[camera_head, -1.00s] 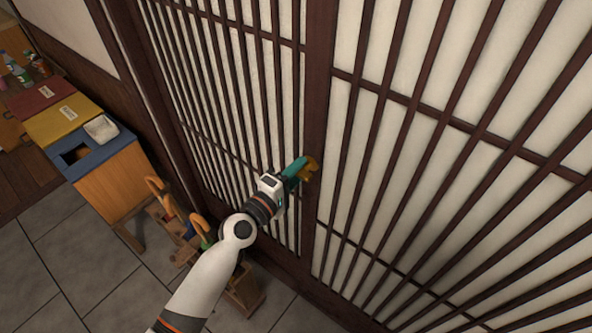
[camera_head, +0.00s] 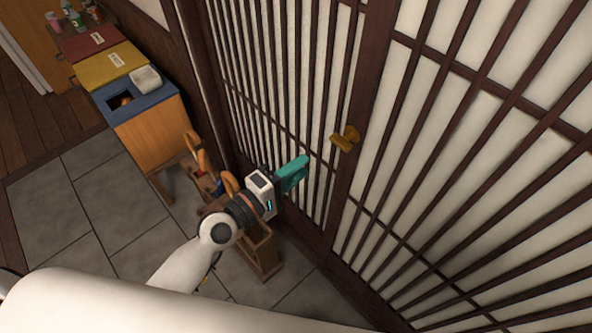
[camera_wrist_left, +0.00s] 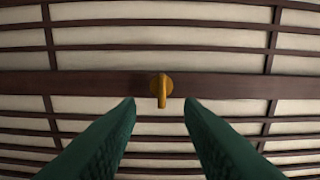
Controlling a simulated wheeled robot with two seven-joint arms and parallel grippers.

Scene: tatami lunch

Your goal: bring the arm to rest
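My left arm reaches in from below in the head view, and its teal gripper (camera_head: 296,174) is in front of the lattice sliding door (camera_head: 455,140). A brass-coloured door handle (camera_head: 345,138) sits on the door's dark frame post, to the right of the gripper and apart from it. In the left wrist view the two teal fingers (camera_wrist_left: 160,105) are spread wide with nothing between them. The handle (camera_wrist_left: 161,88) shows beyond their tips, against the dark wooden rail. My right gripper is not in either view.
A bin cabinet with red, yellow and blue tops (camera_head: 140,98) stands at the left, with bottles (camera_head: 75,15) beyond it. A wooden stand (camera_head: 262,252) with curved umbrella handles (camera_head: 196,150) is close beside my left arm. Grey floor tiles (camera_head: 125,190) lie clear at the left.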

